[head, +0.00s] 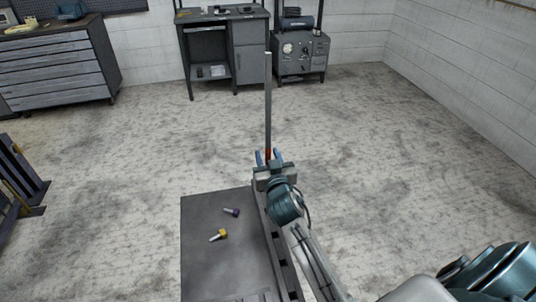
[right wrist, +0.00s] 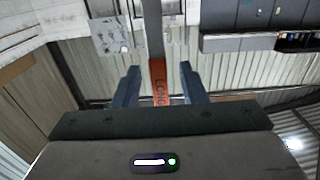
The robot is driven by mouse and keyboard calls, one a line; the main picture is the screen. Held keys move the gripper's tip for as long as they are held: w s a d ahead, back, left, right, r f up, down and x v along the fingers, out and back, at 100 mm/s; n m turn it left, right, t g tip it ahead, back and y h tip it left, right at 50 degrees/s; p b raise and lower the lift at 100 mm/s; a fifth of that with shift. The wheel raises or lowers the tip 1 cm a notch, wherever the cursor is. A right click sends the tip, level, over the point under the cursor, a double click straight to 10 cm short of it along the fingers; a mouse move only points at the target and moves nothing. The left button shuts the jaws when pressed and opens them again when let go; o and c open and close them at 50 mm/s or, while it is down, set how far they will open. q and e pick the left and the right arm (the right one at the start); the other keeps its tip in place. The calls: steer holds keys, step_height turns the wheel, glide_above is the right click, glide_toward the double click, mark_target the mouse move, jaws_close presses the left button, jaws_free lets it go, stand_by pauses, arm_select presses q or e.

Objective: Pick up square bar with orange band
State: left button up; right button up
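The square bar (head: 268,100) is long, grey and upright in the head view, with an orange band low on it. In the right wrist view the bar (right wrist: 154,30) runs up the middle, and its orange band (right wrist: 159,82) carries dark lettering. My right gripper (head: 269,158) is at the band's height. Its two blue fingers (right wrist: 160,85) stand apart, one on each side of the band, with a visible gap on both sides. The bar's lower end is hidden behind the gripper. My left gripper is not in view.
A dark table (head: 205,270) has a slotted rail (head: 278,255) along its right edge. A purple-headed bolt (head: 232,212) and a yellow-headed bolt (head: 220,235) lie on it. A drawer cabinet (head: 60,68) and a workbench (head: 220,50) stand far back. The floor between is clear.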

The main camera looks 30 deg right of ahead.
jaws_close()
stand_by(1.3)
steer(key=shift+r, duration=0.15)
